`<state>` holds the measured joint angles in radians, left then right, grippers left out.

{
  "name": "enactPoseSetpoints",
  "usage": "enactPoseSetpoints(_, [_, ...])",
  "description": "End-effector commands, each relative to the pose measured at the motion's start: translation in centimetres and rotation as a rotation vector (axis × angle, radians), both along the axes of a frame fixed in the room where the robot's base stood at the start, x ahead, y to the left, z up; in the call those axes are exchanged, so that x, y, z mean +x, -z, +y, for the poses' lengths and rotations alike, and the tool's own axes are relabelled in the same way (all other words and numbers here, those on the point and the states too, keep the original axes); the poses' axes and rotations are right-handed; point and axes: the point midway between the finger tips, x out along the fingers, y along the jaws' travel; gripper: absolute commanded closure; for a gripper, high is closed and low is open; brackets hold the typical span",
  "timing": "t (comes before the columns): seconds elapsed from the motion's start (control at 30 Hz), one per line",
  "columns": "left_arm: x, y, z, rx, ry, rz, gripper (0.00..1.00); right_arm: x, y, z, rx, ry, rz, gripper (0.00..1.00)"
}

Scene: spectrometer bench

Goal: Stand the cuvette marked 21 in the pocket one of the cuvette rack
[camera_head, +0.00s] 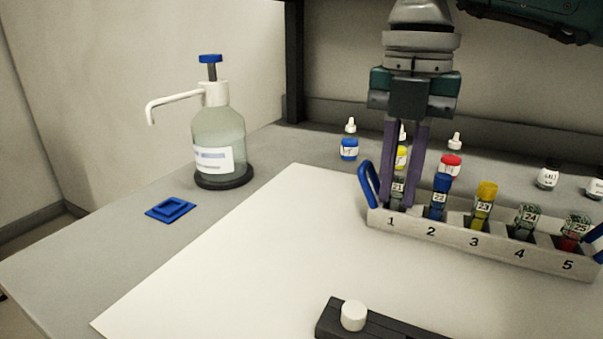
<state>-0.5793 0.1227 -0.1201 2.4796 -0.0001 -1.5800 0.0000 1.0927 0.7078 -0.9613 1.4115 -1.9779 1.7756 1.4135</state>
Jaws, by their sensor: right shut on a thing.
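The cuvette marked 21 (397,190) is upright at pocket one of the cuvette rack (430,230), above the printed 1. Its lower part is hidden by the rack wall, so I cannot tell whether it rests on the pocket floor. My right gripper (405,195) comes down from above, with its two purple fingers shut on this cuvette, one on each side. The rack is light grey with blue end handles. Cuvettes 22 (439,196), 23 (484,203), 24 (526,221) and 25 (573,232) stand in pockets two to five. My left gripper is not in view.
A pump bottle (218,135) and a small blue square piece (170,209) are at left. Several dropper bottles stand behind the rack, including a blue-labelled one (348,148). A dark bar with a white knob (353,315) is at front. The white mat (250,260) is largely clear.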

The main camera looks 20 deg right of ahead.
Motion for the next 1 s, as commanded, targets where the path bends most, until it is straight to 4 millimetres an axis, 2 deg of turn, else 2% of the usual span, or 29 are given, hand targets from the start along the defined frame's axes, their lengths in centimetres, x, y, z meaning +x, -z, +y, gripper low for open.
enactPoseSetpoints(0.03, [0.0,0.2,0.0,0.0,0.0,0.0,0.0,0.0,0.3,0.0,-0.001,0.001,0.001,1.0])
enactPoseSetpoints(0.07, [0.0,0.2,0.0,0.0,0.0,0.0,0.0,0.0,0.3,0.0,-0.001,0.001,0.001,0.8])
enactPoseSetpoints(0.17, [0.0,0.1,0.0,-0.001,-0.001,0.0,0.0,0.0,0.2,-0.1,-0.001,0.001,0.001,0.69])
enactPoseSetpoints(0.4, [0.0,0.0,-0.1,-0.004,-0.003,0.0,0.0,0.0,0.2,-0.1,-0.001,0.001,0.001,0.69])
enactPoseSetpoints(0.53, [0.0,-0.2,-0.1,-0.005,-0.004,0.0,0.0,0.1,-0.8,0.0,0.001,0.001,-0.002,0.69])
enactPoseSetpoints(1.0, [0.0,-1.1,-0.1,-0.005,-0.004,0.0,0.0,0.0,-10.4,0.0,0.0,0.001,-0.003,0.69])
